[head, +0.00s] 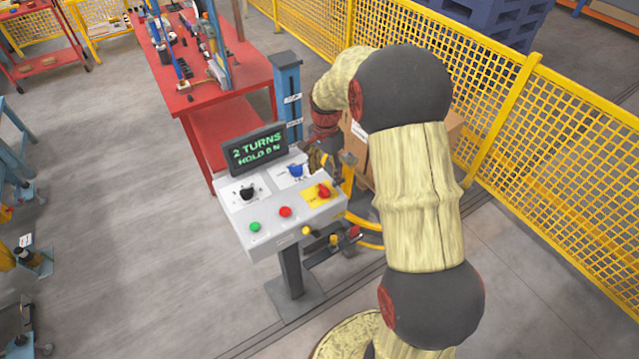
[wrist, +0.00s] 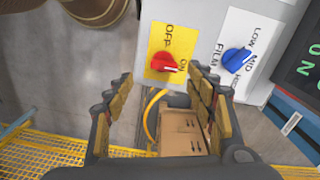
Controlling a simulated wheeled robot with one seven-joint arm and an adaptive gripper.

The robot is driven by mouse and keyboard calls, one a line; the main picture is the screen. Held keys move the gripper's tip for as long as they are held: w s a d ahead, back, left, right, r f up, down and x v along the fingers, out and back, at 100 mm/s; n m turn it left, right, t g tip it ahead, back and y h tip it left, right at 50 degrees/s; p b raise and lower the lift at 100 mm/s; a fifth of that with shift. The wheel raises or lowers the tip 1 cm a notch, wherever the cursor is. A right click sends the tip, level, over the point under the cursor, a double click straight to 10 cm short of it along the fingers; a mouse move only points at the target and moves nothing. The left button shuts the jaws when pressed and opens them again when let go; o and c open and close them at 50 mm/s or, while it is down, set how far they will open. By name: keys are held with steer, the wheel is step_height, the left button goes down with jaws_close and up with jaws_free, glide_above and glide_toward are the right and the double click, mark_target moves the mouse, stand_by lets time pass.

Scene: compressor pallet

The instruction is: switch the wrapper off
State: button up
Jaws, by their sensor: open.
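The control panel (head: 275,232) stands on a post, its screen (head: 254,148) reading "2 TURNS HOLD" and what looks like "8 N". A red rotary knob (head: 324,190) sits on a yellow plate at the panel's right corner. In the wrist view the red knob (wrist: 163,63) lies between OFF and ON labels, and its pale-marked end appears turned toward ON. My gripper (wrist: 160,80) is open and empty, its fingers on either side of the knob in the picture. Whether they touch it cannot be told. In the head view my gripper (head: 318,160) is small, above the panel's back right.
A blue knob (wrist: 238,59) marked LOW and MID is close beside the right finger. The panel also has a black knob (head: 247,193), a green button (head: 255,227) and a red button (head: 285,212). A cardboard box (wrist: 182,132) and yellow fence (head: 530,130) lie beyond.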

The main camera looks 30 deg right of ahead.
mark_target(324, 187)
steer(key=shift+w+d+r+m, duration=0.1)
steer(key=shift+w+r+m, duration=0.35)
steer(key=shift+m, duration=0.25)
steer(key=shift+s+m, duration=0.15)
steer(key=shift+m, duration=0.45)
steer(key=shift+f, duration=0.3)
step_height(324, 187, down, 7)
steer(key=shift+f, duration=0.15)
steer(key=shift+c, duration=1.4)
steer(key=c, duration=0.9)
